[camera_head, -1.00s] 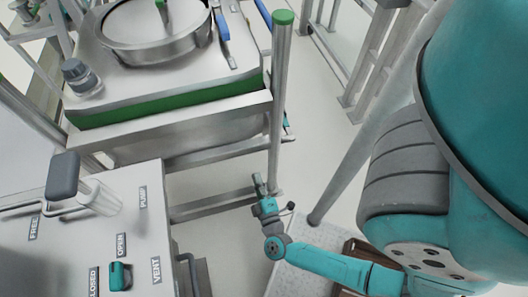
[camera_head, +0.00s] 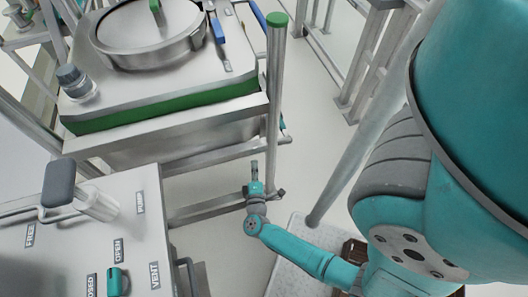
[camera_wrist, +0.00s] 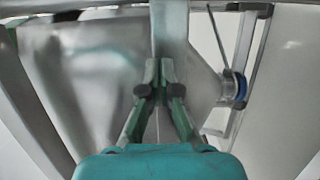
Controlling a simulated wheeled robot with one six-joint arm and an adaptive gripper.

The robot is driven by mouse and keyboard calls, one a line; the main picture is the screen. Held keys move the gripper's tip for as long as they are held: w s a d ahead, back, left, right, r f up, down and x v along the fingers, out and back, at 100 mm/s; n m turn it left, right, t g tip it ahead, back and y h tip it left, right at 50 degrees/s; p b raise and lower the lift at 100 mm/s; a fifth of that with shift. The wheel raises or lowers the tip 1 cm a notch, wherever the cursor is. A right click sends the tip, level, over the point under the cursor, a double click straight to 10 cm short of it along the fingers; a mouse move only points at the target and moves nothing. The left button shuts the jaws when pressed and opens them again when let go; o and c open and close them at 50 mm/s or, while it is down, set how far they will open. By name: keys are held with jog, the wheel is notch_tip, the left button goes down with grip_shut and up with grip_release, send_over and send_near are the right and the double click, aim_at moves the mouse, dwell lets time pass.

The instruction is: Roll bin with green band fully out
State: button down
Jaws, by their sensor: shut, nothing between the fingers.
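The bin with the green band (camera_head: 165,105) stands at the upper left of the head view, on a grey metal frame. It has a round lid and steel walls below the band. My gripper (camera_head: 255,168) is below the bin's front right corner, just left of the green-capped post. In the wrist view my gripper (camera_wrist: 160,70) is shut with nothing between its fingertips. A grey metal surface (camera_wrist: 85,75) fills the left there, with an upright metal part behind the fingertips. I cannot tell whether the fingers touch it.
A steel panel (camera_head: 120,225) with labels and a teal knob is at the lower left. A green-capped post (camera_head: 275,100) rises by the bin's right corner. A blue-ringed fitting (camera_wrist: 239,88) is right of my fingers. Clear floor (camera_head: 325,120) lies to the right.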

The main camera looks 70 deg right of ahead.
aim_at(273, 146)
jog(key=s+d, duration=0.1)
jog(key=d, duration=0.6)
dwell(0.3)
jog(key=s+d, duration=0.2)
jog(key=shift+s, duration=0.4)
jog(key=shift+s+d, duration=0.2)
jog(key=shift+d, duration=0.1)
jog(key=shift+w+a, duration=0.1)
